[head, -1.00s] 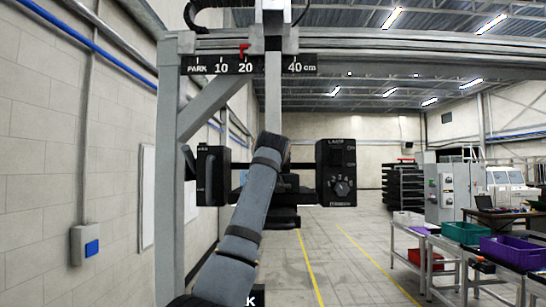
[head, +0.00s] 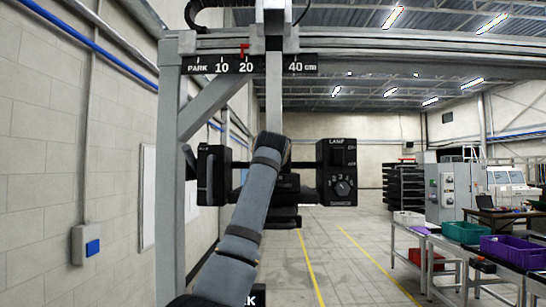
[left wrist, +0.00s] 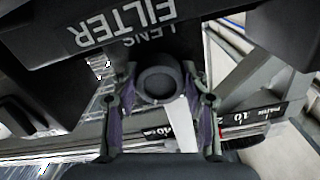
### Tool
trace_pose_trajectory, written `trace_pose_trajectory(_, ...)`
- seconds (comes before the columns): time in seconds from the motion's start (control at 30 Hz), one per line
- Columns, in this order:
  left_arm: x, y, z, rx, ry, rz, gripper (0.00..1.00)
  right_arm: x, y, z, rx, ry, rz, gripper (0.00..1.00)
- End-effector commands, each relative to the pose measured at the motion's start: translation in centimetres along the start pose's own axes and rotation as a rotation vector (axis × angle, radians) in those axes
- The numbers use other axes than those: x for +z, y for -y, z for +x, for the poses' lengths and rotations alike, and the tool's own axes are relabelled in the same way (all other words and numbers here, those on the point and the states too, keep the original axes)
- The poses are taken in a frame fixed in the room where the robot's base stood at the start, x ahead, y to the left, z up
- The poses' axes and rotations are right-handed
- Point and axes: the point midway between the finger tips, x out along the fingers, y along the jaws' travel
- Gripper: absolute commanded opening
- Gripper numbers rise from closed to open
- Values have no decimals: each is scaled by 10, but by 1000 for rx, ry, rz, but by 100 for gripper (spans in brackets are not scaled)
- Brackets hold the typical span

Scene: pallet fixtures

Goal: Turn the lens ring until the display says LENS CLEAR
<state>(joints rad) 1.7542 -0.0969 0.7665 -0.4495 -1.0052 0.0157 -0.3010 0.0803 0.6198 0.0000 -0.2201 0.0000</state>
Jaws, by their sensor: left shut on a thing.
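In the left wrist view, a dark round lens ring (left wrist: 160,78) sits on the underside of a black housing (left wrist: 75,60). LENS and FILTER appear upside down on the housing. My left gripper (left wrist: 160,97) is shut on the ring, with one finger on each side of it. In the head view, my left arm rises in front of the black lamp head (head: 283,190), and its wrist hides the gripper and the ring. No readable display shows in either view. My right gripper is not in view.
A black LAMP box (head: 337,172) with a numbered dial is at the head's right end. A grey frame carries a rail and a centimetre scale (head: 248,65) with a red pointer. Work tables with bins, one purple (head: 508,249), stand at right. The floor behind is open.

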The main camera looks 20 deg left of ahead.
Motion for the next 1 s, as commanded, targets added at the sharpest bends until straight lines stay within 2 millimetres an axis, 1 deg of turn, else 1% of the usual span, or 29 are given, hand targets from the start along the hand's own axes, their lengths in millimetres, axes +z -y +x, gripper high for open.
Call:
trace_pose_trajectory(0.37, -2, 0, -1, 0, -3, 5, 14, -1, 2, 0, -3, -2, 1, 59)
trace_pose_trajectory(0.4, -2, 0, -1, 1, -3, 5, 47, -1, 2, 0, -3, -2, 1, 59)
trace_pose_trajectory(0.57, -1, 0, -1, 1, -3, 5, 68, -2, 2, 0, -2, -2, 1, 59)
trace_pose_trajectory(0.8, -1, 0, 0, 0, -1, 5, 68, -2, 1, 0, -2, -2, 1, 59)
trace_pose_trajectory(0.87, 0, 0, -1, 0, -1, 5, 68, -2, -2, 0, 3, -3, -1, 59)
trace_pose_trajectory(1.0, -2, -1, -8, 0, -4, 5, 68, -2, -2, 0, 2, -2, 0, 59)
